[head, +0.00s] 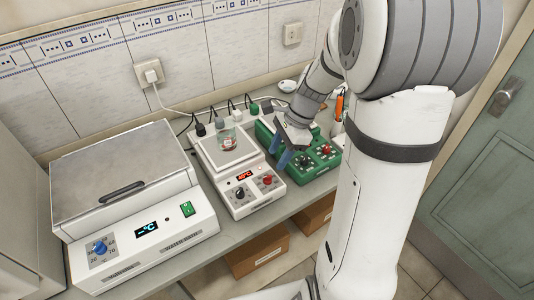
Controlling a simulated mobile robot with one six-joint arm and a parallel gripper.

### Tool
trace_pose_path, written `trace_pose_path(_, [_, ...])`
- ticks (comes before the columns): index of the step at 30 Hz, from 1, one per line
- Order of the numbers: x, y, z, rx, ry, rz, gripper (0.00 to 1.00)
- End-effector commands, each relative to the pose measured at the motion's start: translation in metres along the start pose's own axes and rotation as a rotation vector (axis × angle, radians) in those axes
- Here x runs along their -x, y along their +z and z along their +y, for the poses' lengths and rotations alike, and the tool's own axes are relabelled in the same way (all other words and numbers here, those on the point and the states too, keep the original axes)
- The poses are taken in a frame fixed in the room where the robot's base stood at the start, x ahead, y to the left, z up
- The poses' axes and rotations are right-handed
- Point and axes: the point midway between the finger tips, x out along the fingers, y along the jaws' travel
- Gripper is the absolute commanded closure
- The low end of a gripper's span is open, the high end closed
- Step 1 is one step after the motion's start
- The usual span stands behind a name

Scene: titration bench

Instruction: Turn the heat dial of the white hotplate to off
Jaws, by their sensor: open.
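The white hotplate (251,196) stands on the bench in the middle of the head view. Its front panel carries a red-lit display (244,176), a black dial (239,192) and a red dial (266,181). I cannot read which dial is the heat dial. A small glass vessel with something red in it (228,142) sits on its top plate. My gripper (280,160) is open, with its blue-tipped fingers pointing down between the white hotplate and the green device. It is above and behind the red dial and appears apart from both dials.
A green device (325,157) with black and red dials stands close on the right. A large white bath (140,240) with a metal lid and blue dial stands on the left. Cables and plugs lie behind. A narrow strip of bench (300,200) is free in front.

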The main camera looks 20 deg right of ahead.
Motion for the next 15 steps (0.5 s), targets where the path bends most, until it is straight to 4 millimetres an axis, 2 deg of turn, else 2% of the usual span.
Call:
trace_pose_path(5, [-0.016,-0.002,-0.003,-0.036,0.004,-0.011,0.55])
trace_pose_path(15, [-0.068,-0.002,-0.002,-0.032,0.003,-0.009,0.55])
